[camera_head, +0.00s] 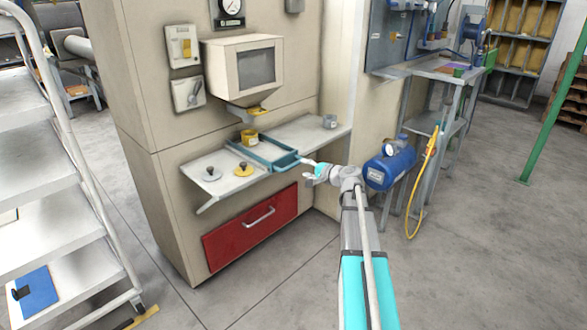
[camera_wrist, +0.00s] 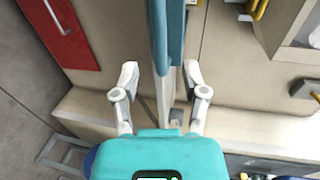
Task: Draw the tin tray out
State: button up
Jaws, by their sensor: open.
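The tin tray (camera_head: 285,160) is a shallow teal tray lying on the grey shelf of the beige cabinet. A yellow tin (camera_head: 249,137) stands at its far left end. My gripper (camera_head: 309,166) is at the tray's near right end. In the wrist view the tray (camera_wrist: 170,35) runs down from the top edge, and my gripper (camera_wrist: 163,75) has its two fingers apart, one on each side of the tray's end. I see a gap beside each finger and cannot tell whether either touches. The exact depth of the fingers around the tray is unclear.
On the shelf (camera_head: 298,134) are a grey lid (camera_head: 211,174) and a yellow lid (camera_head: 243,168), left of the tray, and a grey can (camera_head: 330,121) to the right. A hopper box (camera_head: 245,68) hangs above. A red drawer (camera_head: 251,226) is below. A blue tank (camera_head: 389,171) stands right.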

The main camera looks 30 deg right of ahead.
aim_at(294, 165)
jog(key=b+x, duration=0.1)
jog(key=x, duration=0.5)
jog(key=shift+w+a, duration=0.1)
jog(key=shift+w, duration=0.1)
grip_shut()
dwell(0.3)
